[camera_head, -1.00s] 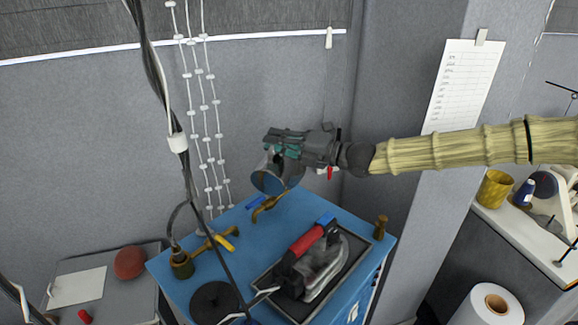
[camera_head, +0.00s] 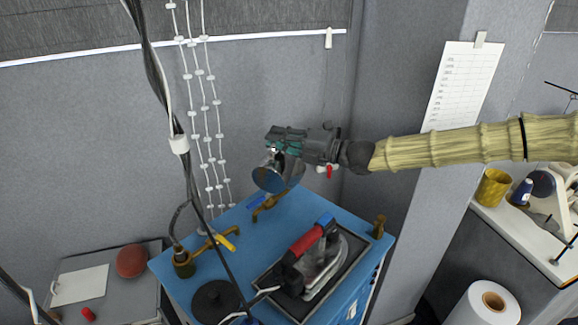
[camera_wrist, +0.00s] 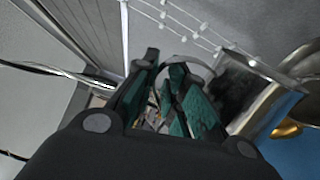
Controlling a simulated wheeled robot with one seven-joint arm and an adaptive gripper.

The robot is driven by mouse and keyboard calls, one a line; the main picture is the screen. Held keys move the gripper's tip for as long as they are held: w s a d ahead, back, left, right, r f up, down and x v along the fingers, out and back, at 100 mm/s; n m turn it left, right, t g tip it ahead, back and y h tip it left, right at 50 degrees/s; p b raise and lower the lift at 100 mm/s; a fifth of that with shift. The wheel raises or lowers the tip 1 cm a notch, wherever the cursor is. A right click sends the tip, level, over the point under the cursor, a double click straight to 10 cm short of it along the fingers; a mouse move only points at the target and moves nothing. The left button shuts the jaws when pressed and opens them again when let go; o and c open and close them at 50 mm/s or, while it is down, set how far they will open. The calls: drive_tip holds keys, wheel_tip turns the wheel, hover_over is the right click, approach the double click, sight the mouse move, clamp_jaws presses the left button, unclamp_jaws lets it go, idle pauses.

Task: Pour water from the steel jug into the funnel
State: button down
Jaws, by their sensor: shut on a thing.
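My gripper (camera_head: 288,142) is above the back of the blue cabinet top, shut on the steel jug (camera_head: 283,175). The jug is tilted and shows a bluish round face toward lower left. In the wrist view, the fingers (camera_wrist: 178,95) are around its handle, and its shiny wall (camera_wrist: 245,92) is to their right. I cannot make out any water. A brass fitting (camera_head: 266,206) stands below the jug. A round metal piece (camera_wrist: 305,58) shows at the right edge of the wrist view; I cannot tell whether it is the funnel.
A red-handled iron (camera_head: 315,262) rests on a dark tray on the blue cabinet (camera_head: 345,225). A brass valve (camera_head: 183,262) and black disc (camera_head: 215,300) are at its left. Dark cables hang in front of the cabinet. A grey wall stands close behind.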

sight(270, 164)
drive_tip(key=shift+w+d+r+m+p, duration=0.2)
drive_tip(key=shift+w+m+p, duration=0.15)
drive_tip(key=shift+p, duration=0.25)
drive_tip(key=shift+w+d+r+m+p, duration=0.1)
drive_tip(key=shift+w+r+m+p, duration=0.2)
drive_tip(key=shift+p, duration=0.3)
idle(0.7)
drive_tip(key=shift+s+a+f+n+b, duration=0.2)
drive_tip(key=shift+s+f+n+b, duration=0.4)
drive_tip(key=shift+b, duration=0.55)
drive_tip(key=s+b, duration=0.1)
drive_tip(key=b, duration=0.1)
drive_tip(key=s+f+n+b, duration=0.1)
drive_tip(key=b, duration=0.1)
drive_tip(key=shift+a+f, duration=0.1)
drive_tip(key=shift+a, duration=0.3)
drive_tip(key=shift+s+a+n+b, duration=0.1)
drive_tip(key=shift+s+n+b, duration=0.15)
drive_tip(key=shift+n+b, duration=0.15)
drive_tip(key=shift+s+r, duration=0.15)
drive_tip(key=shift+r, duration=0.15)
drive_tip(key=shift+s+a+f+n+b, duration=0.25)
drive_tip(key=shift+s+f+b, duration=0.15)
drive_tip(key=shift+b, duration=0.45)
drive_tip(key=n+b, duration=0.1)
drive_tip(key=b, duration=0.1)
drive_tip(key=s+n+b, duration=0.1)
drive_tip(key=b, duration=0.1)
drive_tip(key=shift+s+a+b, duration=0.3)
drive_tip(key=shift+b, duration=0.05)
